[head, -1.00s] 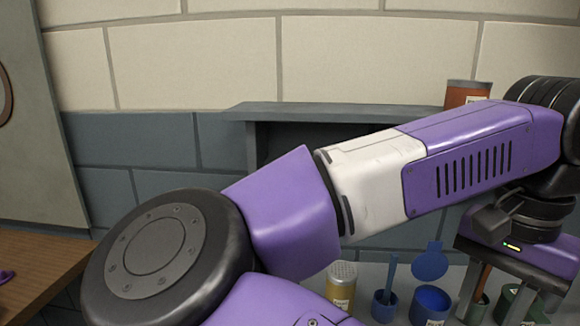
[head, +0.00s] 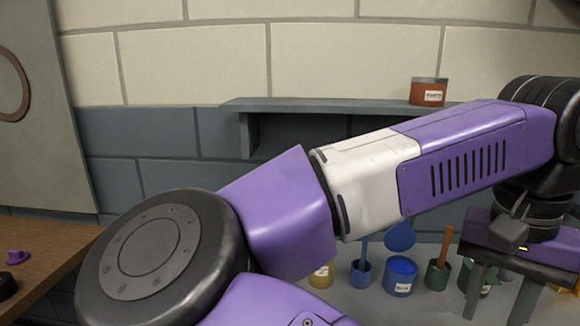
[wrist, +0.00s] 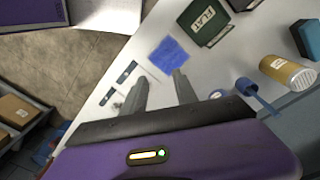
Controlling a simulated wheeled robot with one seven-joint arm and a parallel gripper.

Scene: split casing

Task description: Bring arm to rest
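My arm crosses the head view from the lower left to the right edge. My gripper (head: 502,292) hangs down at the right over the pale worktop. In the wrist view my gripper (wrist: 160,92) has its two grey fingers apart, with nothing between them. A blue square patch (wrist: 170,55) lies on the worktop beyond the fingertips. I see no object held.
On the worktop (head: 340,300) stand a blue tin (head: 400,276), a small blue cup (head: 361,272), a green cup (head: 437,274) and a yellow container (head: 321,276). A shelf (head: 330,106) holds a red-brown tin (head: 428,92). A wooden surface (head: 45,262) is at the left.

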